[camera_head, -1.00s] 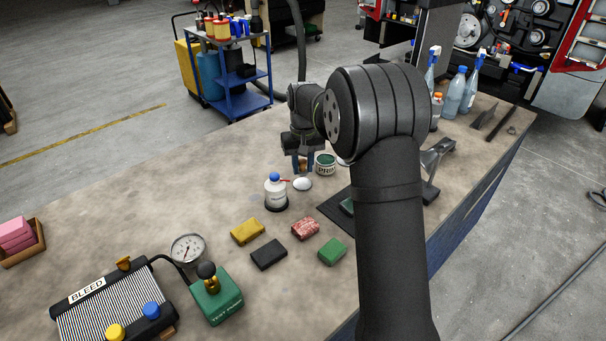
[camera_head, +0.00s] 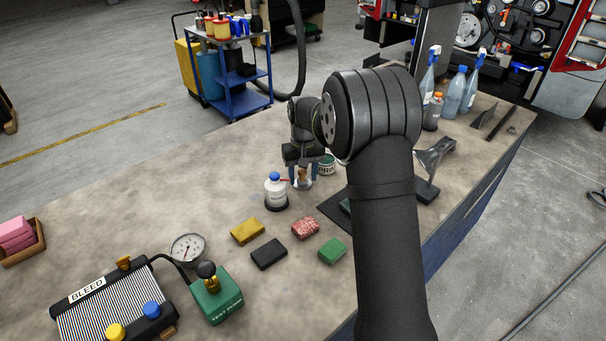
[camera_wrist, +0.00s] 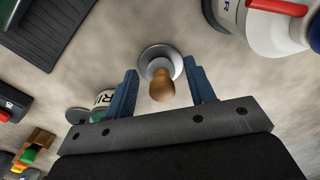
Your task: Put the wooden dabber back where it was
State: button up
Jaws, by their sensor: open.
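The wooden dabber (camera_wrist: 162,86) shows in the wrist view with its rounded brown handle toward the camera. Its lower end is over a small pale round dish (camera_wrist: 147,52); whether it touches the dish's bottom is hidden by the handle. My gripper (camera_wrist: 161,72) is open, with one blue finger on each side of the dabber and a visible gap to each. In the head view the dabber (camera_head: 302,175) shows small and brown between the fingers of my gripper (camera_head: 303,180), low over the bench.
A white bottle with a blue cap (camera_head: 275,190) stands close left of my gripper. A green-white tin (camera_head: 327,164) stands close behind right. Yellow (camera_head: 247,230), black (camera_head: 268,254), red (camera_head: 305,228) and green (camera_head: 332,251) blocks lie in front. A dark mat (camera_head: 334,209) lies right.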

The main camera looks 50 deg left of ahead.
aim_at(303, 172)
notch_tip(303, 172, up, 12)
jog(key=shift+r, duration=0.15)
dwell(0.3)
notch_tip(303, 172, down, 12)
jog(key=shift+r, duration=1.75)
